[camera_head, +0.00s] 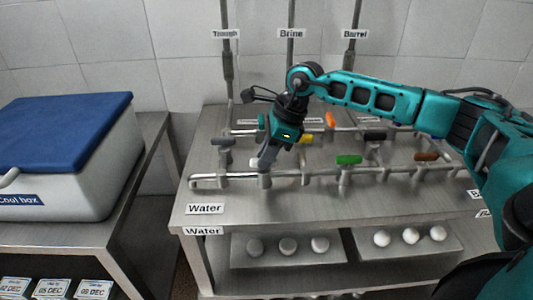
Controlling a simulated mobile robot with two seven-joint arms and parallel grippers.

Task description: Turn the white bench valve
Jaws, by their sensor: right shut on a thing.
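The white bench valve (255,162) is on the front pipe of the steel bench, near its left end. Only a small pale part of its handle shows beside the fingers. My right gripper (267,158) reaches down onto it from above and is shut on its handle. The fingers hide most of the handle, so its exact angle cannot be told. My left gripper is not in view.
Other valve handles sit close by: dark grey (222,141), yellow (306,138), green (348,159), orange (330,119) and brown (426,156). Vertical pipes rise behind. A blue-lidded cool box (60,130) stands left.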

